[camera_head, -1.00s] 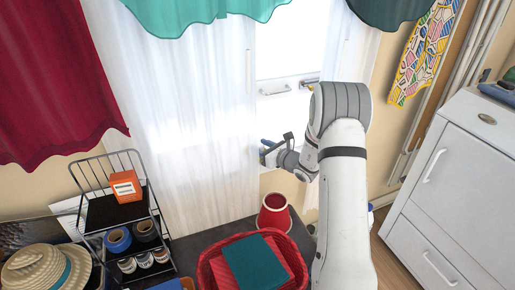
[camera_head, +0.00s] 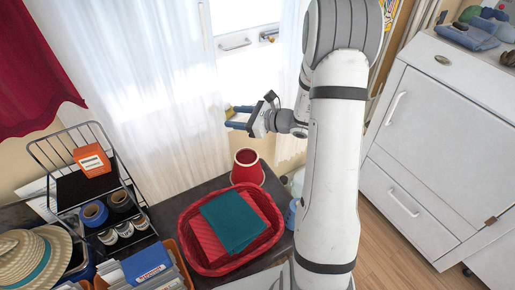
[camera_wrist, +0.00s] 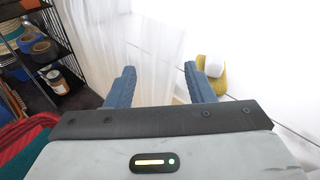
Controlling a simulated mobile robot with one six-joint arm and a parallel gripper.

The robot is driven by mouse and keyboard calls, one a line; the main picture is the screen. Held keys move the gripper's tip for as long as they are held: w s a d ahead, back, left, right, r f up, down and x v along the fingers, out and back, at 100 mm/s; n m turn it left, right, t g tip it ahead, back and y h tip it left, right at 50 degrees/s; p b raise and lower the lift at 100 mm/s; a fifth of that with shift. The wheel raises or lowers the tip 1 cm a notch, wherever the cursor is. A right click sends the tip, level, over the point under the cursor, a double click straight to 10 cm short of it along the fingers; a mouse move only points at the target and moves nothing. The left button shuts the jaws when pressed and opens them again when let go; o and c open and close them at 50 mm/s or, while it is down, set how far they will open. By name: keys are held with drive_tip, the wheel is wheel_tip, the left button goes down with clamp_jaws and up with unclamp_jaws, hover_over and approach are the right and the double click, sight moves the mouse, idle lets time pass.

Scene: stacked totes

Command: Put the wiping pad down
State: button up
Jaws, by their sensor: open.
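My gripper (camera_head: 232,117) is in front of the white curtain and window, above and left of the red cup-shaped pot. In the wrist view its two blue fingers (camera_wrist: 160,70) are spread with nothing between them. A yellow item with a rounded white part (camera_wrist: 213,72), possibly the wiping pad, is just beyond the right finger, outside the jaws. The finger hides part of it. A small yellow patch (camera_head: 229,107) also shows at the fingertips in the head view. I cannot tell what the item rests on.
Below are a red pot (camera_head: 247,167) and a red basket (camera_head: 186,240) with a teal and a red item. A wire rack (camera_head: 50,150) stands left, near a straw hat (camera_head: 30,258). A white cabinet (camera_head: 440,130) stands right. The curtain (camera_head: 150,100) hangs close to my gripper.

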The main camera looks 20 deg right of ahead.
drive_tip(key=s+a+r+n+g+h, duration=0.1)
drive_tip(key=s+a+r+n+g, duration=0.1)
drive_tip(key=s+a+n+g, duration=0.4)
drive_tip(key=s+a+r+n+g+h, duration=0.1)
drive_tip(key=s+a+r+n+g, duration=0.2)
drive_tip(key=s+n, duration=0.6)
drive_tip(key=s+d+r+n+h, duration=0.2)
drive_tip(key=s+d+n+h, duration=0.5)
drive_tip(key=s, duration=0.5)
drive_tip(key=n+h, duration=0.2)
drive_tip(key=shift+s+d+n+h, duration=0.2)
drive_tip(key=shift+s+n+h, duration=0.1)
drive_tip(key=shift+s, duration=0.1)
drive_tip(key=shift+r, duration=0.15)
